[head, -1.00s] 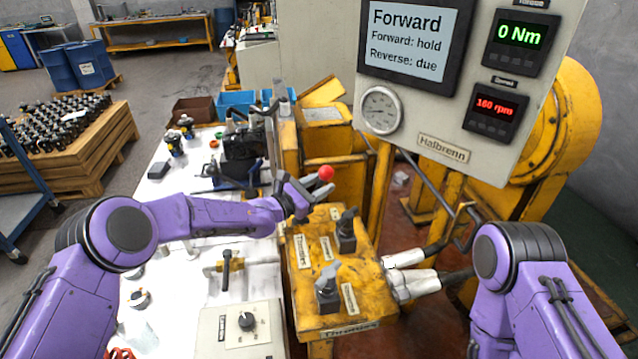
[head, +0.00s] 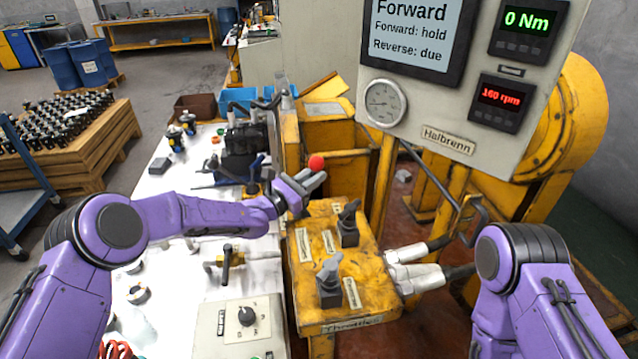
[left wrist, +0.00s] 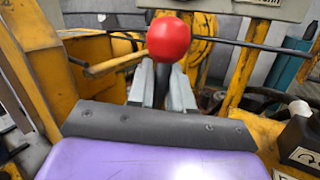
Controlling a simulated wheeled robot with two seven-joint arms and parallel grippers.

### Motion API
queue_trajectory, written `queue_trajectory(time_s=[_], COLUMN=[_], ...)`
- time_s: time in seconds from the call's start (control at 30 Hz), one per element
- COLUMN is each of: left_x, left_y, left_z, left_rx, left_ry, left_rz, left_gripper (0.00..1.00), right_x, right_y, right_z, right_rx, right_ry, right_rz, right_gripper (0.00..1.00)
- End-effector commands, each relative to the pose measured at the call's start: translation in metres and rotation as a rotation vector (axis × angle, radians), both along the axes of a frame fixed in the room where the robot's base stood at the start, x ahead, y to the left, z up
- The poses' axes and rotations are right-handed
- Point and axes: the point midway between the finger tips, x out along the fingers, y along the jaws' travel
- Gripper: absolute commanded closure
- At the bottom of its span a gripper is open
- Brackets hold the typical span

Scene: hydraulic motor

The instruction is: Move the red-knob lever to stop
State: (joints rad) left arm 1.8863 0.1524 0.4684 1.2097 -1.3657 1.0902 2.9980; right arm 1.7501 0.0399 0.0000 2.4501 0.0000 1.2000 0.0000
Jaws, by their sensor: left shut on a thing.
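The red knob (head: 316,162) tops a lever at the far end of the yellow valve box (head: 330,262). In the left wrist view the red knob (left wrist: 169,39) stands above the grey fingers. My left gripper (head: 303,182) is shut on the lever just below the knob. In the left wrist view the fingers (left wrist: 162,86) flank the dark lever shaft, most of which is hidden. The screen (head: 415,35) reads "Forward", "Forward: hold", "Reverse: due". No stop mark is readable. My right gripper is out of view; only its arm shows at lower right.
Two other levers, a far one (head: 349,222) and a near one (head: 329,280), stand on the box close to my left gripper. Readouts show 0 Nm (head: 527,20) and 160 rpm (head: 500,97). The white bench (head: 190,290) holds a knob box (head: 240,328) and several parts.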

Motion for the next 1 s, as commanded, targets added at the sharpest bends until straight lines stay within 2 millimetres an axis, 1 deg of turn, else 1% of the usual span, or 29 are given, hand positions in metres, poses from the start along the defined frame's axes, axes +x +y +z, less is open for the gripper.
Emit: queue_trajectory(time_s=[0.03, 0.1, 0.3, 0.5, 0.7, 1.0], left_x=[-0.001, -0.002, -0.006, -0.009, -0.011, -0.011], left_y=[0.005, 0.012, 0.03, 0.045, 0.053, 0.055], left_z=[-0.005, -0.004, -0.003, -0.001, 0.0, 0.001], left_rx=[-0.035, -0.087, -0.229, -0.34, -0.403, -0.426], left_ry=[-0.008, -0.019, -0.047, -0.069, -0.081, -0.085], left_rz=[0.001, 0.0, 0.0, 0.001, 0.0, -0.001], left_gripper=[1.0, 1.0, 1.0, 1.0, 1.0, 1.0], right_x=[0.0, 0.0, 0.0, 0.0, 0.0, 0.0], right_y=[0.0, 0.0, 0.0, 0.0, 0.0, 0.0], right_z=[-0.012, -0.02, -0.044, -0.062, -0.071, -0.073], right_rx=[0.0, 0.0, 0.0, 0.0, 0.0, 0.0], right_ry=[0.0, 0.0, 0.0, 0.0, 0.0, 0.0], right_rz=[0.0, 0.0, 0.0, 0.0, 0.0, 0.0], right_gripper=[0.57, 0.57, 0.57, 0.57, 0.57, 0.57])
